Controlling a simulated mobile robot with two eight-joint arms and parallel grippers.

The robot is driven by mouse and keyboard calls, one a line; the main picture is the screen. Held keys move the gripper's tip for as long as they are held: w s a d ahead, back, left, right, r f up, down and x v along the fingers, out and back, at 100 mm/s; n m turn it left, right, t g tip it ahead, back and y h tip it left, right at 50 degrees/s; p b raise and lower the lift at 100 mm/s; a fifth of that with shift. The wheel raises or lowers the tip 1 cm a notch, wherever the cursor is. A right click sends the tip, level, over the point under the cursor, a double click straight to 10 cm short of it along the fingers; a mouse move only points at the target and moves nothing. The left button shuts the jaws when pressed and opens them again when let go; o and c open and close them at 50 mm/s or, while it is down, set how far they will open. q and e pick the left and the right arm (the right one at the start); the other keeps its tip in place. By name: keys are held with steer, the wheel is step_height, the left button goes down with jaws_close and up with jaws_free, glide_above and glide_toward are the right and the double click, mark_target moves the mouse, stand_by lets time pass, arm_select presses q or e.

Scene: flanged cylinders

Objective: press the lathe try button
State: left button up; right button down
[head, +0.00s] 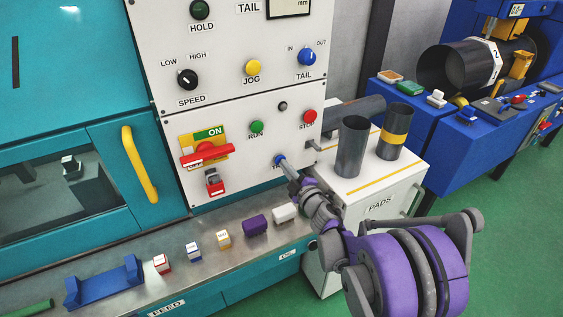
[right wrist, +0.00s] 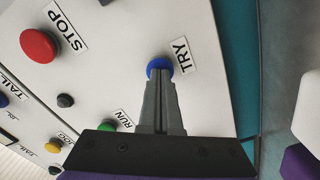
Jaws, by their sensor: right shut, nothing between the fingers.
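The blue try button (head: 280,159) is low on the white control panel (head: 230,125) of the teal lathe. My right gripper (head: 288,170) is shut and empty, with its fingertips at the button. In the right wrist view the blue button (right wrist: 159,64) shows just beyond the closed fingertips (right wrist: 160,75), beside the TRY label (right wrist: 182,56). The tips overlap the button's lower edge there; I cannot tell whether they are pressing it in. In the head view the gripper hides most of the label. My left gripper is not in view.
The green run button (head: 256,127) and red stop button (head: 310,117) are above. A red switch handle (head: 207,153) is to the left. Small boxes (head: 194,252) stand on the metal ledge below. A white cabinet (head: 370,190) with dark cylinders (head: 352,147) stands close on the right.

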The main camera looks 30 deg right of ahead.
steer(key=shift+w, duration=0.4)
stand_by(0.3)
steer(key=shift+s+b, duration=0.6)
steer(key=shift+s, duration=2.25)
steer(key=s+a+r+m+g+h+p, duration=0.1)
steer(key=s+r+m+g+h+p, duration=0.2)
steer(key=s+r+m+h, duration=0.25)
steer(key=s+a+f+m+g+y+p, duration=0.1)
steer(key=s+a+f+m+g+y, duration=0.1)
steer(key=s+a, duration=0.5)
steer(key=s+a+f+m+g+y+p, duration=0.2)
steer(key=s+a+f+g, duration=0.4)
steer(key=s, duration=0.9)
steer(key=shift+a+f+m+g+y, duration=0.35)
steer(key=shift+a+m+g+y, duration=0.4)
steer(key=shift+m, duration=0.5)
